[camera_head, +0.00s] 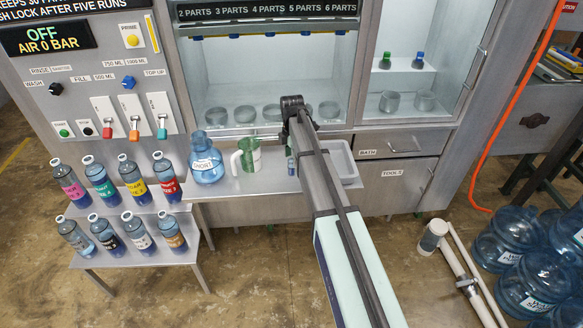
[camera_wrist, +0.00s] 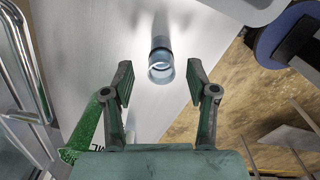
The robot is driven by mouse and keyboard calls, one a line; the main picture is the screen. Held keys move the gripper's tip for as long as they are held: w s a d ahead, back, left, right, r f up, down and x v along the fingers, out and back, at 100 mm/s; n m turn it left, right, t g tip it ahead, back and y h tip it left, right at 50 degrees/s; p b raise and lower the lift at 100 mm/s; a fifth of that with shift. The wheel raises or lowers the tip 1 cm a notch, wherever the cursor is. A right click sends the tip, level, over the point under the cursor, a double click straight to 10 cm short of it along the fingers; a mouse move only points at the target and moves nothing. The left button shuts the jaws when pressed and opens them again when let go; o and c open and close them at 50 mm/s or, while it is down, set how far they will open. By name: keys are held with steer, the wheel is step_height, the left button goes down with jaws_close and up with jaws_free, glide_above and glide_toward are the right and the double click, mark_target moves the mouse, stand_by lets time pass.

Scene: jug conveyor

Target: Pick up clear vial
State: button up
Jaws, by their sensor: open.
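The clear vial (camera_wrist: 160,72) is a small, see-through bluish cylinder with a dark band. In the wrist view it stands on the pale shelf (camera_wrist: 90,60), between and just beyond the fingertips, with a gap on each side. My gripper (camera_wrist: 159,76) is open and empty, its two fingers spread left and right of the vial. In the head view a small bluish vial (camera_head: 291,167) shows on the shelf just left of my arm. My fingers are hidden there behind the arm's end.
A green-and-white measuring jug (camera_head: 246,156) stands left of the vial, and shows near the left finger in the wrist view (camera_wrist: 88,130). A large blue jug (camera_head: 206,160) is further left. A grey tray (camera_head: 342,162) lies to the right. The glass-fronted cabinet (camera_head: 265,75) rises behind.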

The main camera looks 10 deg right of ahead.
mark_target(291, 167)
steer(key=shift+f+p, duration=1.25)
steer(key=shift+f, duration=1.3)
jaws_close()
